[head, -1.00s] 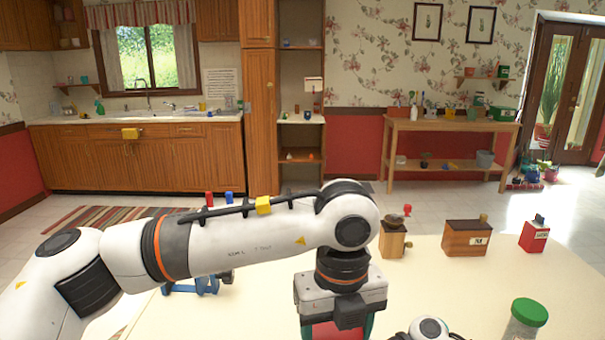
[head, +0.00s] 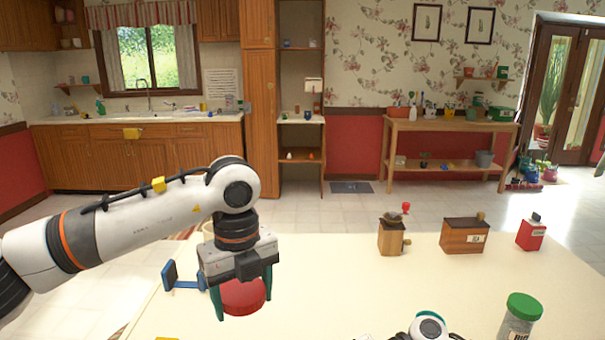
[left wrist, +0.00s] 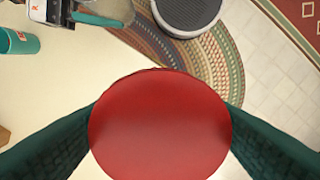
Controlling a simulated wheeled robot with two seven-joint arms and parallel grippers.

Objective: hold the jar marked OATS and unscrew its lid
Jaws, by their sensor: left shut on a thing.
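My left gripper (head: 243,308) is shut on a round red lid (head: 236,297), a green finger on each side. The cream table top shows right below the lid, with no jar visible under it. In the left wrist view the red lid (left wrist: 160,125) fills the lower middle between the two fingers. No jar reading OATS shows in either view. A clear jar with a green lid (head: 524,307) stands at the table's right front, its label partly cut off and not readable for sure. My right gripper is not in view.
A wooden grinder (head: 392,235), a wooden box (head: 465,236) and a red tin (head: 531,233) stand along the table's back right. A blue object (head: 170,276) is left of my left gripper. The table's middle is clear. My right arm shows at the bottom edge.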

